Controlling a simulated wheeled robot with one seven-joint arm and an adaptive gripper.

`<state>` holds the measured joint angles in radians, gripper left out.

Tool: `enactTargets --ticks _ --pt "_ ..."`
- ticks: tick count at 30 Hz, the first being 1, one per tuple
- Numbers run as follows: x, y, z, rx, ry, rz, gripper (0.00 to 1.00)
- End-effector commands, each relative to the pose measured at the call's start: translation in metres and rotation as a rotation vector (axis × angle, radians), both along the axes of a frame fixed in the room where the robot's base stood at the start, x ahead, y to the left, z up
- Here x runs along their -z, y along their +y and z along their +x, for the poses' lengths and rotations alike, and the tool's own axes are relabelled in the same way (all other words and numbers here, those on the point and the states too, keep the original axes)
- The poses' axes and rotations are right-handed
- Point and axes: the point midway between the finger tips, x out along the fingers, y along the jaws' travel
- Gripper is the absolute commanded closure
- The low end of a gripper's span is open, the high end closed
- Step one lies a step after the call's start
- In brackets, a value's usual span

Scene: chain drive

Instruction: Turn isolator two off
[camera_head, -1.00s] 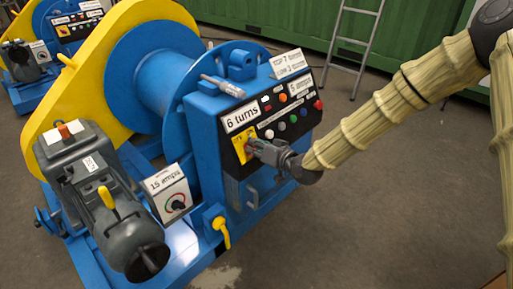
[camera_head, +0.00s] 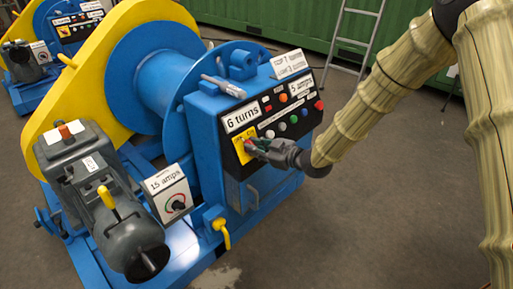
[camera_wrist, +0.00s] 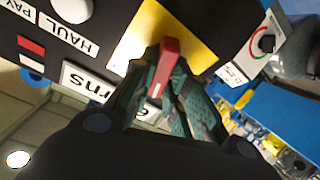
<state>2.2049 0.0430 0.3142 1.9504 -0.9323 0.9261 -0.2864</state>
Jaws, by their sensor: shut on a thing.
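A red isolator handle (camera_wrist: 168,62) stands on a yellow plate (camera_wrist: 203,45) on the black front of the near blue winch's control box. The yellow plate also shows in the head view (camera_head: 239,154), left of my gripper (camera_head: 254,148). In the wrist view my gripper (camera_wrist: 167,88) is shut on the red handle, with greenish fingers on both sides of it. The fingers hide part of the handle and plate, and the plate's lettering is too small to read. I cannot tell whether this isolator is number two.
Coloured buttons (camera_head: 294,119) and a "6 turns" label (camera_head: 241,116) sit close around the plate. A "15 amps" dial box (camera_head: 170,195) and grey motor (camera_head: 95,195) are at left. A second winch (camera_head: 62,35) stands behind.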

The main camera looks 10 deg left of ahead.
Motion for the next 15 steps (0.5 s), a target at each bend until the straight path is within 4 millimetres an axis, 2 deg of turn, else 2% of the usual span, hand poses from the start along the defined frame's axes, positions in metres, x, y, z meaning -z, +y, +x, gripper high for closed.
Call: enactTargets --ticks 15 --pt "0.0012 0.0005 -0.0013 -0.16 -0.257 -0.189 1.0"
